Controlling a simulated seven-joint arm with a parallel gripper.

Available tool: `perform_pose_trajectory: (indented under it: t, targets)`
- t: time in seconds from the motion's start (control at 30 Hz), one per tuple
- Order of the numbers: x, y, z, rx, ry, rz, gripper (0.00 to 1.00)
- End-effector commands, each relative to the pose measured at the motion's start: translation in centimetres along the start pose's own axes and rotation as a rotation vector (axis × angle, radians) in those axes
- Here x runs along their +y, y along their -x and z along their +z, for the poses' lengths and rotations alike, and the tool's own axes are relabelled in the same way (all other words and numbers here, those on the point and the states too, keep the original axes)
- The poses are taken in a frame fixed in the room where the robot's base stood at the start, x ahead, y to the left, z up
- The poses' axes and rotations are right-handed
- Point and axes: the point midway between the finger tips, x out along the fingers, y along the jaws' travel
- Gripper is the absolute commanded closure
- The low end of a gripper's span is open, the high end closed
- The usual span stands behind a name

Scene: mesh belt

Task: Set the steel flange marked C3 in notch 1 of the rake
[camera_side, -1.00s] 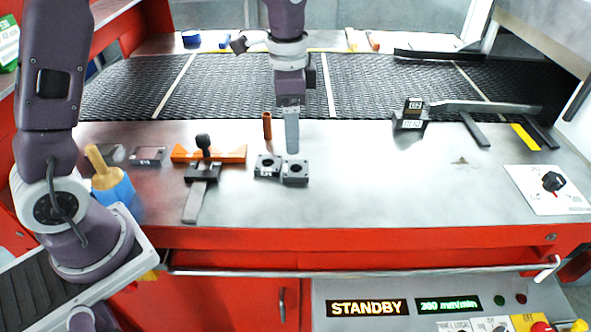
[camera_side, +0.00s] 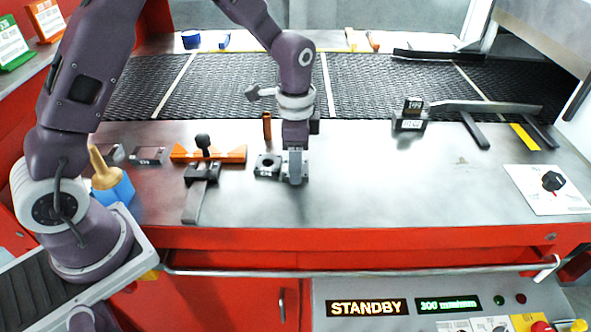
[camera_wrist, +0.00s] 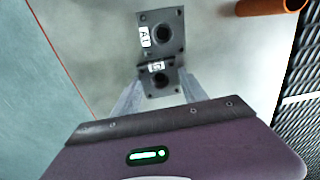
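Two dark steel flanges with a round bore sit side by side on the steel table. The left flange (camera_side: 267,166) also shows upper in the wrist view (camera_wrist: 161,32), with a tag like "A1". The other flange (camera_wrist: 160,80) has a tag that looks like C, second character unclear. In the side view my gripper (camera_side: 295,180) hides most of this flange. My gripper (camera_wrist: 161,90) points down, fingers on either side of it; contact cannot be told. A steel bar (camera_side: 485,106) with dark and yellow prongs at the right may be the rake; notch numbers are not readable.
An orange bar fixture (camera_side: 235,154) with a black knob stands left of the flanges. A dark numbered block (camera_side: 410,122) sits by the bar's left end. The mesh belt (camera_side: 400,85) runs behind. The table's right middle is clear.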

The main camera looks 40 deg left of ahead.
Motion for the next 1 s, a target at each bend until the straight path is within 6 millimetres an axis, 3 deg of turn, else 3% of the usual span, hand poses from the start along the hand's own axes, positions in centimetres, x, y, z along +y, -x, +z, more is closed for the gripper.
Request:
perform_pose_trajectory:
  t: [0.03,0.2,0.47,0.87,1.0]
  targets:
    - [0.0,0.0,0.0,0.0,0.0,0.0,0.69]
    - [0.0,0.0,0.0,0.0,0.0,-0.001,1.0]
    - [-0.1,0.4,-0.1,0.002,0.0,-0.002,1.0]
    - [-0.2,9.1,0.0,0.003,0.009,-0.003,1.0]
    - [-2.1,11.4,1.3,0.003,0.166,-0.003,1.0]
